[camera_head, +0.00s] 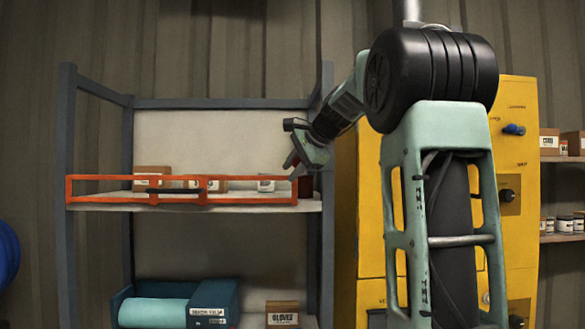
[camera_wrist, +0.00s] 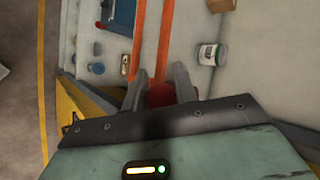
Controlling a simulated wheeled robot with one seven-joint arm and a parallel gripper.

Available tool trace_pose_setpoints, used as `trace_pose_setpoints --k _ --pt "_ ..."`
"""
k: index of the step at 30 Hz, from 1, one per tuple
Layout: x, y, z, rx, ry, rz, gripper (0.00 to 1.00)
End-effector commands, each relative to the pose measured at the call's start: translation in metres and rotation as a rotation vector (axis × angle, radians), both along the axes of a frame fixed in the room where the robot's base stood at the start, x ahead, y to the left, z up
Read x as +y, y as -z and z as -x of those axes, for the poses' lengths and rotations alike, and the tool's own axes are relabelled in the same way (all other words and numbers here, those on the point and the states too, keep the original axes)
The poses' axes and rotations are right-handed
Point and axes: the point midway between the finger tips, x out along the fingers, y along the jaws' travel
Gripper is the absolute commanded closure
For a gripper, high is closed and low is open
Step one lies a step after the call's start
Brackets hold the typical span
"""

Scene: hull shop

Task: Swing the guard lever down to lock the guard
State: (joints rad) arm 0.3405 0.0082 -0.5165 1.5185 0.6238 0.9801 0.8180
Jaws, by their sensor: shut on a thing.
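The orange guard (camera_head: 110,178) runs along the front of the upper shelf, with a dark piece at its middle. My gripper (camera_head: 294,163) is at the guard's right end, just above the shelf and tilted down. In the wrist view, my gripper's two fingers (camera_wrist: 160,84) are shut on a round red knob (camera_wrist: 160,94), which I take to be the end of the guard lever. The guard's orange bars (camera_wrist: 166,40) run away from it there. The rest of the lever is hidden by my gripper and the fingers.
Small boxes (camera_head: 152,171) and a white can (camera_wrist: 210,54) stand on the upper shelf behind the guard. A yellow cabinet (camera_head: 518,130) with knobs stands right of the rack, behind my arm.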

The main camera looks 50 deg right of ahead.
Motion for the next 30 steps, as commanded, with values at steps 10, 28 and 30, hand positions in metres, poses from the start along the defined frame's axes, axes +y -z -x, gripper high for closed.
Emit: trace_pose_setpoints --k 10,28,30 --pt "-0.002 -0.002 0.001 -0.004 0.007 0.003 0.53" --pt "0.009 -0.051 0.06 -0.007 0.005 0.006 0.53" --pt "0.011 -0.062 0.073 -0.008 0.007 0.006 0.53"
